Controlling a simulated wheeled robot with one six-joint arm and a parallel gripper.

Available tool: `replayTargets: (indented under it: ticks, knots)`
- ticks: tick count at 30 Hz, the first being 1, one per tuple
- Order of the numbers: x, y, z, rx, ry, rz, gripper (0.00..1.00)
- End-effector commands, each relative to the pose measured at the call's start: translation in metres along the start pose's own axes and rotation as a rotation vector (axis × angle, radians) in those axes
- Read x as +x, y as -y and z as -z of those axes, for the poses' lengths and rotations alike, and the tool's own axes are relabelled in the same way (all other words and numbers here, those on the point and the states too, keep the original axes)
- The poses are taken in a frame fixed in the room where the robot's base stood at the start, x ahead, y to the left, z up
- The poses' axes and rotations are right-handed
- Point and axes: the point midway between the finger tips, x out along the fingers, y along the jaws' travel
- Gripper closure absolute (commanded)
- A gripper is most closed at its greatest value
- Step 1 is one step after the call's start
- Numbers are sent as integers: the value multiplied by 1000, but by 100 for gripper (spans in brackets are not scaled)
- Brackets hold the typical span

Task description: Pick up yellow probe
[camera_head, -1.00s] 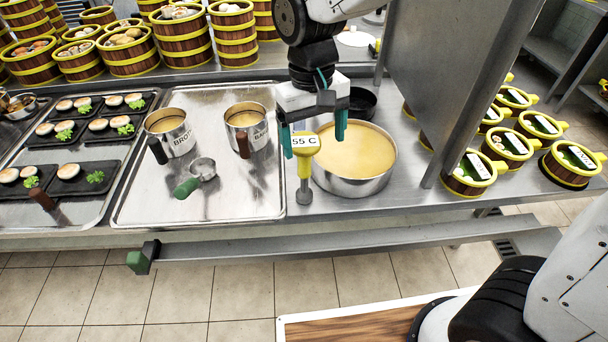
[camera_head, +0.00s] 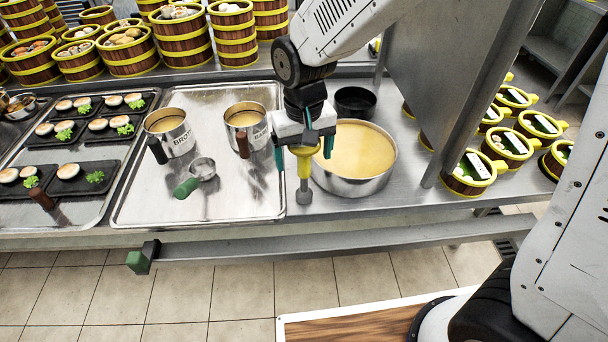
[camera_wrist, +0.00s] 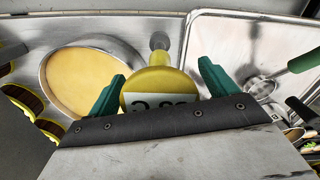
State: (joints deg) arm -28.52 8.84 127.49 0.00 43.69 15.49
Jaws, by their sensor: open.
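The yellow probe (camera_head: 304,168) stands upright on the counter between the metal tray and the large pot, with a grey lower end. My gripper (camera_head: 305,153) is open around its upper part, one teal finger on each side, and hides its top in the head view. In the wrist view, the probe (camera_wrist: 160,81) lies between the two teal fingers of my gripper (camera_wrist: 160,90). Its label face shows upside down there, partly cut off by the gripper body. A gap shows on both sides, wider on the right. I cannot tell whether a finger touches it.
The large pot (camera_head: 390,170) of yellow liquid stands close on the right, with a black bowl (camera_head: 355,103) behind it. The metal tray (camera_head: 240,205) on the left holds two handled pots and a ladle (camera_head: 202,168). An upright steel panel (camera_head: 440,70) rises at the right.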

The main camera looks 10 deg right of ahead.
Motion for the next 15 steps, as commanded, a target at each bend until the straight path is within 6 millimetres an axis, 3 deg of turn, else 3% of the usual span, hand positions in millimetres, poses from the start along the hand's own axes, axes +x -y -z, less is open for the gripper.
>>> replayTargets:
  ticks: [2,8,9,11,15]
  knots:
    - [0,0,0,0,0,0,15]
    - [0,0,0,0,0,0,68]
    - [0,0,0,0,0,0,73]
    - [-1,0,0,0,-1,0,77]
    - [-1,0,0,0,-1,0,77]
